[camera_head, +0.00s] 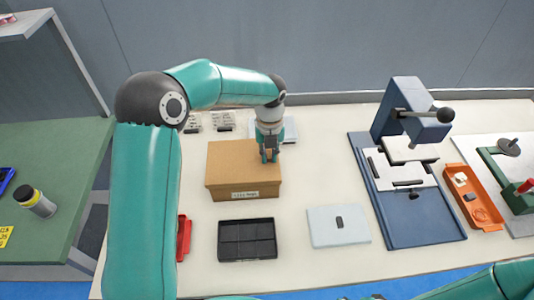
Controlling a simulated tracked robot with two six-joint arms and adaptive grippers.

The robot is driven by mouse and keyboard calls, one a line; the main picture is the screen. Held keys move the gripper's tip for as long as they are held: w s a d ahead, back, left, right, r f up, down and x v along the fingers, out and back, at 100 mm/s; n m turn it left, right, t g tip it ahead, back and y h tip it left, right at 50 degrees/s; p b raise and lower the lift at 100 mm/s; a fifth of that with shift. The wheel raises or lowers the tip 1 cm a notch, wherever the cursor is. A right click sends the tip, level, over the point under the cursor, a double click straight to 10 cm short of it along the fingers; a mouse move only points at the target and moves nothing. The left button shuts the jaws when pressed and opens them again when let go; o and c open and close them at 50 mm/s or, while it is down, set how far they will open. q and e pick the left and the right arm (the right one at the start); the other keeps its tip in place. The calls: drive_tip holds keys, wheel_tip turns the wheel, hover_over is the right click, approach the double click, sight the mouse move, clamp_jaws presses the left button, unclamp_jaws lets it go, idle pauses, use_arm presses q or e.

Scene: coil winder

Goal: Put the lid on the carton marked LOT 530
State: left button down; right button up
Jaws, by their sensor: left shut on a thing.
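A brown cardboard carton (219,194) stands on the pale table, left of centre, with a small white label on its front; the print is too small to read surely. A brown lid (232,160) covers its top, roughly lined up with the walls. I cannot tell whether it is fully seated. My left gripper (268,156) reaches down from above to the lid's right part and is shut on it; its fingertips hide the exact contact. My right arm shows only at the bottom right edge, its gripper out of view.
A black divided tray (246,240) and a pale plate with a dark handle (338,226) lie in front. A red bin (184,238) is partly hidden by my left arm. A blue press (407,180) and an orange tray (472,198) stand right. Small grey parts (222,121) lie behind.

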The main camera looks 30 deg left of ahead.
use_arm(q)
drive_tip(key=shift+w+r+p, duration=0.1)
drive_tip(key=shift+w+p, duration=0.05)
drive_tip(key=shift+p, duration=0.3)
idle(1.0)
idle(0.6)
drive_tip(key=shift+f+b, duration=0.35)
drive_tip(key=shift+f, duration=0.65)
idle(1.1)
drive_tip(key=c, duration=0.6)
unclamp_jaws()
